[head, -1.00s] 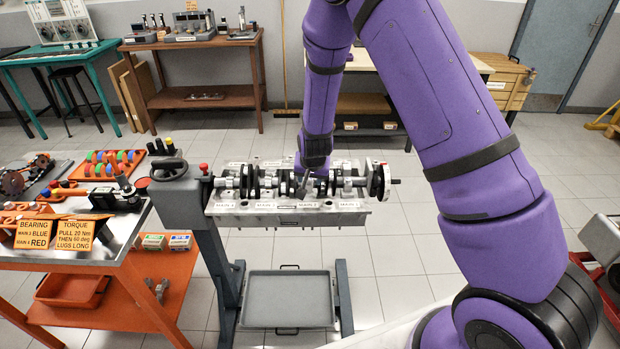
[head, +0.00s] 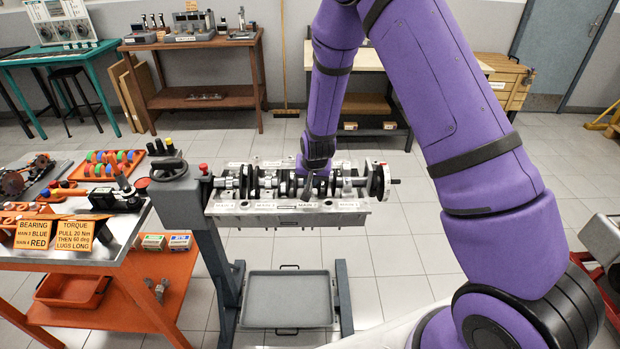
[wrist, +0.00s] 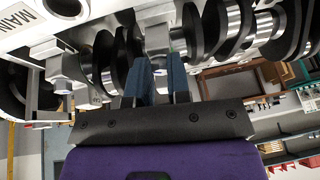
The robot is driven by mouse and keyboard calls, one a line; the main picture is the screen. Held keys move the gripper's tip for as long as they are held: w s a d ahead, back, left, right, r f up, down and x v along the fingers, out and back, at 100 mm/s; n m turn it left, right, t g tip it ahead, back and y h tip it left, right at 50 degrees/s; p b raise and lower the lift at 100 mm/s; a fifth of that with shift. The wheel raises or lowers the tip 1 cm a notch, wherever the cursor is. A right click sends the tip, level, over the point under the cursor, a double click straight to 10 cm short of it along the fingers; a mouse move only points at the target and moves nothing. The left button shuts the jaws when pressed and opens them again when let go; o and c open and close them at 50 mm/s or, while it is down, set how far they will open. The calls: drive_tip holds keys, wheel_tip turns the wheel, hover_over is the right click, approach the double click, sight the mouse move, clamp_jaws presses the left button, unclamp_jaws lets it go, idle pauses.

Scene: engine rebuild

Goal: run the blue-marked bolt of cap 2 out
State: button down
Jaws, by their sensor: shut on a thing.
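The engine block (head: 285,208) lies on a stand with its crankshaft (head: 375,181) and silver main caps facing up. My gripper (head: 308,186) reaches down among the caps, right of the block's middle in the head view. In the wrist view, the two blue-grey fingers of my gripper (wrist: 162,82) are closed around a small silver part at a cap (wrist: 157,38), which I take to be a bolt. The fingers hide most of it. I cannot make out a blue mark or the cap's number.
Black crank webs (wrist: 190,32) stand close beside the fingers. A grey drip tray (head: 288,300) is on the stand's base below the block. An orange bench (head: 75,262) with parts and signs stands at left.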

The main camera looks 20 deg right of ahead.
drive_tip(key=shift+s+d+n+y, duration=0.15)
drive_tip(key=shift+n+y, duration=0.25)
drive_tip(key=shift+n, duration=0.6)
drive_tip(key=shift+w+d+n+y, duration=0.1)
drive_tip(key=shift+n+y, duration=0.3)
drive_tip(key=shift+n, duration=0.6)
drive_tip(key=c, duration=1.1)
unclamp_jaws()
drive_tip(key=shift+o, duration=0.2)
drive_tip(key=shift+m, duration=0.3)
